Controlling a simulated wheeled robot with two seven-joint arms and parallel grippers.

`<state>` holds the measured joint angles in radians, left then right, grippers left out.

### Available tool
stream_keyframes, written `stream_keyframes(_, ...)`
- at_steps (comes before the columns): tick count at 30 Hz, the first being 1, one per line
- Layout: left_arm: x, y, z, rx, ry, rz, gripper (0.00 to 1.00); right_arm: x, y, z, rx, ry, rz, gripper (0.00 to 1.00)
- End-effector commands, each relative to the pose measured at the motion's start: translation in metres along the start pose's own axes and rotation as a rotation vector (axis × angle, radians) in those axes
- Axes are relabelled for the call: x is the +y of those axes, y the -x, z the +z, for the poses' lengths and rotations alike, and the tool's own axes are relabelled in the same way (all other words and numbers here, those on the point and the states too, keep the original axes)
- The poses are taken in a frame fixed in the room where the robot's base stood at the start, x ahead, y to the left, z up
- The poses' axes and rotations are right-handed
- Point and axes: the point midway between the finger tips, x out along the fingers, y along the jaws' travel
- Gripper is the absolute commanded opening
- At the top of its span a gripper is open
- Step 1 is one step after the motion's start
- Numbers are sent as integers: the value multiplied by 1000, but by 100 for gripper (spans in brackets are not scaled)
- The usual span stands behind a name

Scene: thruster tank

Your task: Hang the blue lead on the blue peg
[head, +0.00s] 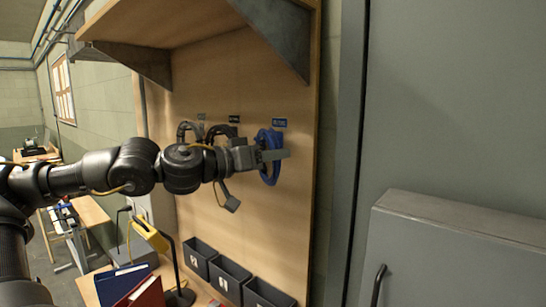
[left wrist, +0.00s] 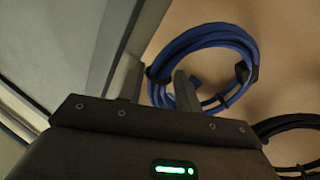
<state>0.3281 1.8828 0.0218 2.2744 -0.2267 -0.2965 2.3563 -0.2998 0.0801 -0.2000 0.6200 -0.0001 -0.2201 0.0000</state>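The blue lead (head: 264,139) is a coil against the wooden board, just below a blue label (head: 279,122). It also shows in the left wrist view (left wrist: 236,40), with dark ties around it. My left gripper (head: 277,155) is at the coil. In the left wrist view its fingers (left wrist: 155,88) stand apart, one outside the coil's left side and one inside the loop, with a strand between them. The blue peg is not clearly seen, and I cannot tell whether the coil rests on it. My right gripper is not in view.
Dark coiled leads (head: 219,132) hang left of the blue one; one also shows in the left wrist view (left wrist: 290,125). A shelf with brackets (head: 275,30) is above. Dark bins (head: 229,277) and a yellow lamp (head: 150,235) are below. A grey cabinet (head: 450,100) stands right.

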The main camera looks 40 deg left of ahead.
Motion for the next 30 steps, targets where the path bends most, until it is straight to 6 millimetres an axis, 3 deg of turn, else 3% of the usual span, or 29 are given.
stream_keyframes(3,0,0,0,0,0,0,47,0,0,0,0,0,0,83)
stream_keyframes(16,0,6,1,1,-1,0,47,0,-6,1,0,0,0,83)
stream_keyframes(30,-1,57,4,6,-2,0,47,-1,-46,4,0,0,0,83)
